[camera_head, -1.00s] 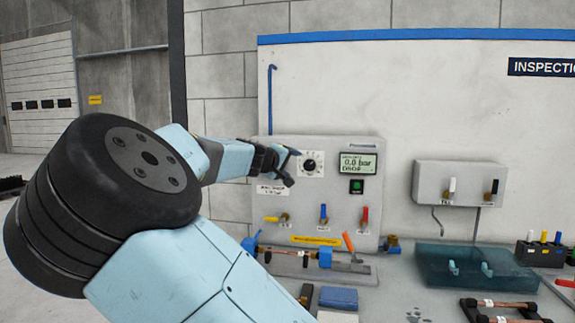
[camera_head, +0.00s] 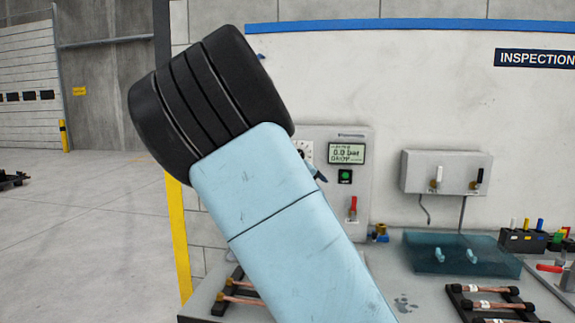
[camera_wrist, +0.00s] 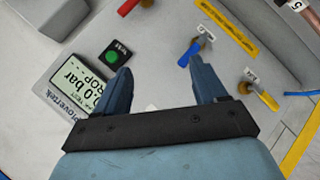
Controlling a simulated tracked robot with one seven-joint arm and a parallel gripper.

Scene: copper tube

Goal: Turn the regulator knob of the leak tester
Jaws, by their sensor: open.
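The leak tester (camera_head: 362,165) is a grey panel against the back wall. Its display (camera_head: 347,153) reads 0.0 bar, with a green button (camera_head: 345,176) below it. Only a sliver of the regulator knob's white dial (camera_head: 306,151) shows beside my arm; the rest is hidden. In the wrist view my gripper (camera_wrist: 161,80) is open, with its two blue fingers apart in front of the panel and nothing clearly held between them. The knob cannot be made out there. The display (camera_wrist: 75,88) and green button (camera_wrist: 113,57) lie left of the fingers.
A blue valve lever (camera_wrist: 190,52) is near the right fingertip, with a red lever (camera_wrist: 128,6) and an orange lever (camera_wrist: 268,100) further off. On the bench stand a teal translucent tray (camera_head: 418,255) and racks of copper tubes (camera_head: 490,304).

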